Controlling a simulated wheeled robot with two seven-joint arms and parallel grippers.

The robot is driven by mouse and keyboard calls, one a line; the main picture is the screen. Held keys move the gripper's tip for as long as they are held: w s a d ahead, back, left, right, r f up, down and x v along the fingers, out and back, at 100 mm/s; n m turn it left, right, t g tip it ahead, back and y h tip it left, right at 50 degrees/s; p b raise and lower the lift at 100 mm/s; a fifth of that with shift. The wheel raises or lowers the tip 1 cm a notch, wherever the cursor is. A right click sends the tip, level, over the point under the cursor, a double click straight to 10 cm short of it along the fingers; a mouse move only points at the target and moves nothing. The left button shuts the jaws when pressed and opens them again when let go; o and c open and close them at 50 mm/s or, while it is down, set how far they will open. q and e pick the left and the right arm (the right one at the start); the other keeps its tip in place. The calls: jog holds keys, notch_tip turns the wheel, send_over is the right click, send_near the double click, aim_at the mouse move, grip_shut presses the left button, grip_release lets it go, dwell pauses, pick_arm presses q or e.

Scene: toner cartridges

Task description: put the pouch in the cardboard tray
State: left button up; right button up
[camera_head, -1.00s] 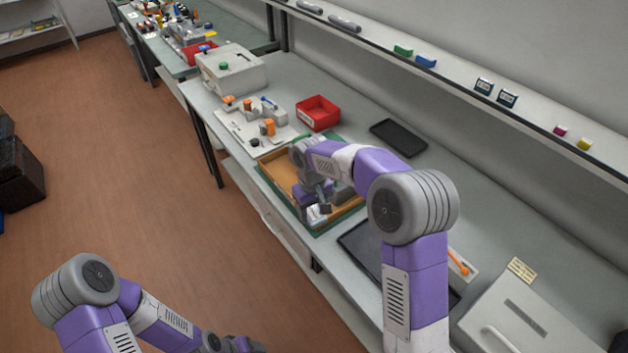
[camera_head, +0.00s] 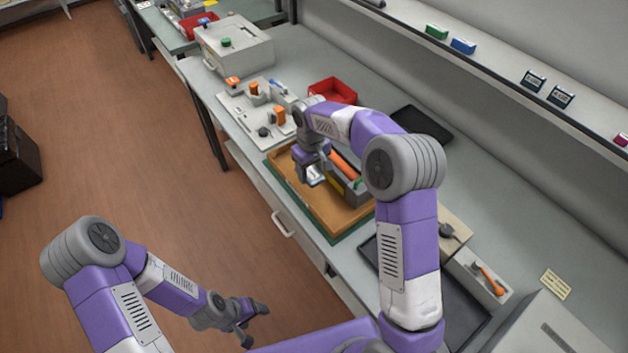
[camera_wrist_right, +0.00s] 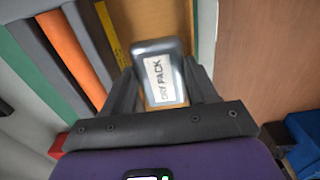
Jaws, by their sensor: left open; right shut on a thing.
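The pouch, a small grey packet with a white label reading DRY PACK (camera_wrist_right: 163,78), is between the fingers of my right gripper (camera_wrist_right: 165,95). In the head view the pouch (camera_head: 315,175) shows pale below my right gripper (camera_head: 314,168), over the cardboard tray (camera_head: 340,220). I cannot tell whether the pouch touches the tray's floor. In the wrist view, bare tray floor (camera_wrist_right: 156,22) shows behind the pouch. Part of the tray is hidden by my right arm. My left gripper (camera_head: 256,326) is open and empty, away from the bench over the floor.
An orange bar (camera_head: 345,165) and grey parts lie along the tray's far side. A red bin (camera_head: 332,91), a white fixture board (camera_head: 258,112) and black trays (camera_head: 422,123) are around it. The tray's near half looks bare.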

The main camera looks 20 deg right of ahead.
aim_at(312, 182)
jog(key=shift+w+f+b, duration=0.1)
jog(key=shift+f+b, duration=0.45)
jog(key=shift+f, duration=2.55)
jog(key=shift+f, duration=0.1)
jog(key=shift+f, duration=0.15)
jog(key=o, duration=0.8)
jog(key=shift+o, duration=0.2)
notch_tip(312, 182, up, 12)
jog(key=p, duration=0.2)
jog(key=shift+r+p, duration=0.25)
jog(key=shift+p, duration=0.05)
